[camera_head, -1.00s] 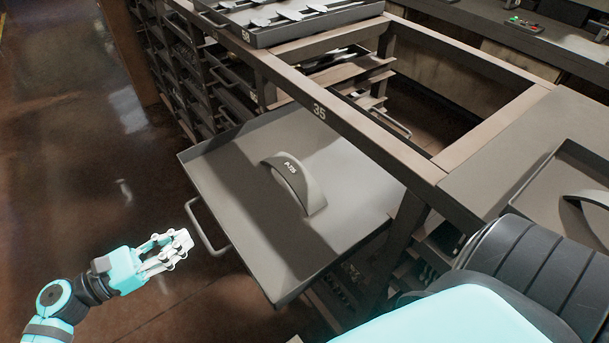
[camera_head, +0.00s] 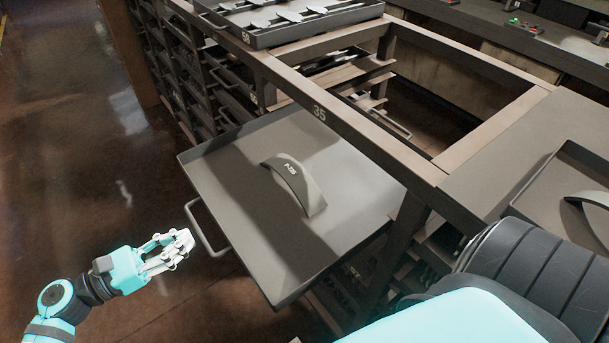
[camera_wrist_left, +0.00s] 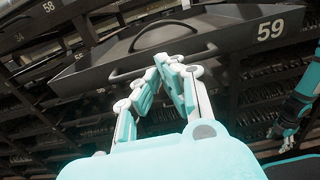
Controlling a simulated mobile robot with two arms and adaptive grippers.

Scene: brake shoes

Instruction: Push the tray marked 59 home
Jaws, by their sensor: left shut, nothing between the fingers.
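The tray marked 59 (camera_wrist_left: 230,37) sticks out from the rack in the left wrist view, its number at the right of its front. In the head view the pulled-out tray (camera_head: 230,185) holds one curved brake shoe (camera_head: 296,185), and its wire handle (camera_head: 205,228) faces left. The handle also shows in the left wrist view (camera_wrist_left: 165,61). My left gripper (camera_head: 184,240) is shut and empty, just in front of the handle; in the left wrist view its fingertips (camera_wrist_left: 170,62) overlap the handle, and I cannot tell whether they touch.
The rack frame (camera_head: 375,140) has a 35 label above the tray. A tray marked 58 (camera_head: 290,35) with several parts stands on top at the back. Another tray (camera_head: 540,205) lies on the right bench top. The floor at left (camera_head: 90,170) is clear.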

